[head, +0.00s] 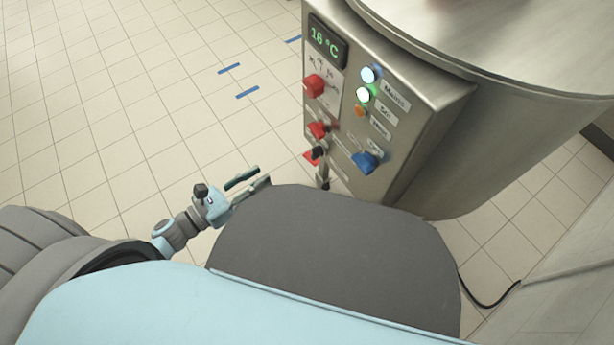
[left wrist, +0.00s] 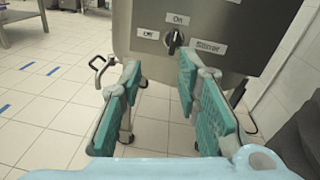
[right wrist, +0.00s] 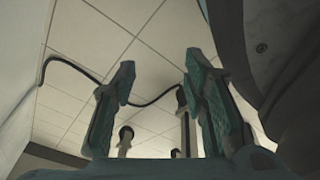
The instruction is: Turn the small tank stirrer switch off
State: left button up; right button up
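In the left wrist view a black rotary switch (left wrist: 174,40) sits on a steel panel (left wrist: 235,18), with an "On" label above it, a label that reads like "Off" at its left and a "Stirrer" label (left wrist: 208,47) at its lower right. The switch looks roughly upright, its handle towards "On". My left gripper (left wrist: 158,72) is open and empty, apart from the panel, with the switch beyond the gap between its fingers. In the head view my left gripper (head: 246,181) is left of the control box. My right gripper (right wrist: 160,80) is open and empty, seen only in its wrist view.
The head view shows a control box (head: 440,115) with a temperature display (head: 327,41), red knobs, lamps and a blue knob (head: 367,161), attached to a large steel tank (head: 530,140). A black cable (head: 490,303) lies on the floor at right. Tiled floor (head: 130,110) at left is clear.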

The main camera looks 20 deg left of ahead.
aim_at(312, 152)
pick_arm(q)
jog(key=w+d+m, duration=0.1)
jog(key=w+d, duration=0.2)
jog(key=w+d+m+h, duration=0.1)
jog(key=w+d, duration=0.3)
jog(key=w+d+m, duration=0.1)
jog(key=w+d, duration=0.2)
jog(key=shift+w+d+r+g+h+b, duration=0.2)
jog(key=shift+w+d+g+h+b, duration=0.05)
jog(key=shift+w+g+h+b, duration=0.1)
grip_shut()
